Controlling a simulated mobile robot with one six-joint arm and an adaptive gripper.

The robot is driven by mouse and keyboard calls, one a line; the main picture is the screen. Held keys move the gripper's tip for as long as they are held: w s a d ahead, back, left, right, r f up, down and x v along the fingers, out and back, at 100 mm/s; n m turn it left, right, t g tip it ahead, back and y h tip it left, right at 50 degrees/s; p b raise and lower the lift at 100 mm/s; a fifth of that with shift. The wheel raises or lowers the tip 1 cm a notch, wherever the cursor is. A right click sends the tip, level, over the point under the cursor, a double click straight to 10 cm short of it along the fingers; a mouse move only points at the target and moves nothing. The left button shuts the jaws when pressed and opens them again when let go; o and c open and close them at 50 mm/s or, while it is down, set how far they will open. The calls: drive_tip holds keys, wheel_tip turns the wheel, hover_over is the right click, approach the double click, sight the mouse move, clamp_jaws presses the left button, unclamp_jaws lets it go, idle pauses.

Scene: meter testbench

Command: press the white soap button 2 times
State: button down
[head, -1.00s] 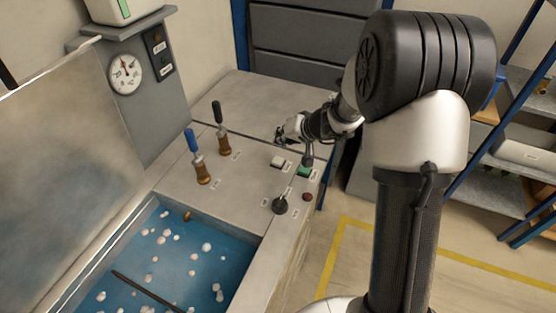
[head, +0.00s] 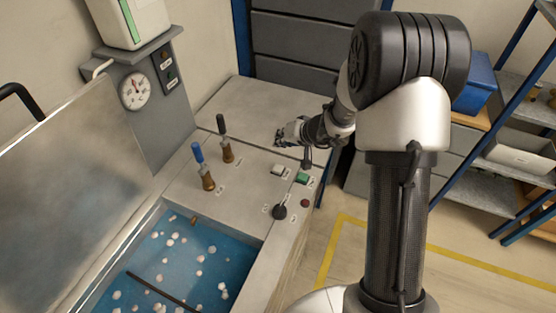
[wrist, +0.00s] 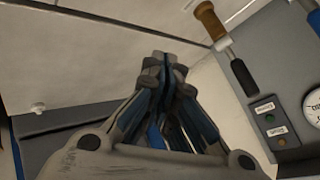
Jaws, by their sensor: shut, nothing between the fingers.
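The white button (head: 278,169) sits on the top of the metal bench, left of a green button (head: 302,178). The small labels beside them are too small to read in the head view. My gripper (head: 281,138) is shut and empty, and appears just beyond the white button in the head view, with a visible gap between them. Its height above the bench is hard to tell. In the wrist view the closed fingers (wrist: 163,62) meet at the centre; I cannot make out the white button there.
A blue-handled lever (head: 198,153) and a black-handled lever (head: 222,124) stand left of the buttons. A black knob (head: 280,212) and a red button (head: 305,203) are nearer. A blue basin (head: 205,262) with pale lumps is at the front. A gauge (head: 134,91) stands behind.

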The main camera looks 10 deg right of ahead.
idle(0.4)
drive_tip(key=b, duration=0.3)
hover_over(280, 167)
wheel_tip(280, 167, down, 7)
drive_tip(key=shift+w+f, duration=0.1)
drive_tip(key=shift+f, duration=0.05)
drive_tip(key=shift+f+b, duration=0.75)
drive_tip(key=shift+b, duration=0.35)
drive_tip(key=shift+f+b, duration=0.9)
drive_tip(key=shift+b, duration=1.05)
idle(0.9)
drive_tip(key=shift+r, duration=0.9)
drive_tip(key=shift+r+p, duration=1.25)
drive_tip(key=shift+r, duration=1.25)
